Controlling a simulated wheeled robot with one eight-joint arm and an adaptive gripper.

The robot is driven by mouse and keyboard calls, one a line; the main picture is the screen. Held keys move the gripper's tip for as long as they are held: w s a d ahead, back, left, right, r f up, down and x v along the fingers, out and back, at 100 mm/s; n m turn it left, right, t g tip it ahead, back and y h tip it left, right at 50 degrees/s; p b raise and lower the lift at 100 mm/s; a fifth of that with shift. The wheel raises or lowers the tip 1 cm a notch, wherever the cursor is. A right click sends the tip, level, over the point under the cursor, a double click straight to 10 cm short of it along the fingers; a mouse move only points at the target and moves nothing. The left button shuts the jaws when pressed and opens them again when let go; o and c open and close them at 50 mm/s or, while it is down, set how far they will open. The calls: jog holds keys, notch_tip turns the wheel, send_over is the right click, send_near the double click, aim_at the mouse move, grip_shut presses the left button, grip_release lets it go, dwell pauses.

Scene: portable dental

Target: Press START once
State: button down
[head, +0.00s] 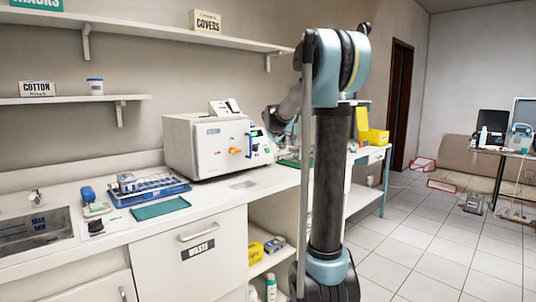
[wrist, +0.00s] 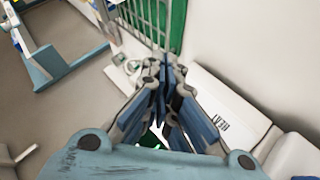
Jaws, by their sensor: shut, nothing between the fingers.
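A white box-shaped machine (head: 207,145) with an orange knob and a blue handle stands on the counter in the head view. Beside it on the right is a panel with a small green display (head: 257,133). No START label can be read in either view. My gripper (wrist: 163,72) is shut and empty in the wrist view, its fingers pointing away over the counter. A white unit with dark letters starting "HEA" (wrist: 228,112) lies right of the fingers. A bit of green (wrist: 149,141) shows below, between the finger links. In the head view my arm hides most of the gripper.
A blue rack (head: 148,190) and green mat (head: 160,208) lie on the counter left of the machine. A yellow box (head: 375,137) is behind my arm. In the wrist view, a metal rack (wrist: 150,18) stands beyond the fingertips. Shelves (head: 145,28) hang above the counter.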

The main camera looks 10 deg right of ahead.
jog(key=w+a+f, duration=0.3)
jog(key=w, duration=0.1)
jog(key=shift+w+a+f, duration=0.15)
jog(key=shift+w, duration=0.05)
jog(key=shift+w+a+f, duration=0.35)
jog(key=shift+w+a, duration=0.1)
jog(key=shift+w, duration=0.15)
dwell(2.5)
jog(key=shift+s+d+r, duration=0.1)
jog(key=shift+s, duration=0.05)
jog(key=shift+s+d+r, duration=0.35)
jog(key=shift+s, duration=0.15)
dwell(0.5)
jog(key=shift+s+d+r, duration=0.65)
jog(key=shift+s, duration=0.2)
jog(key=shift+s+d+r, duration=0.6)
jog(key=shift+s, duration=0.25)
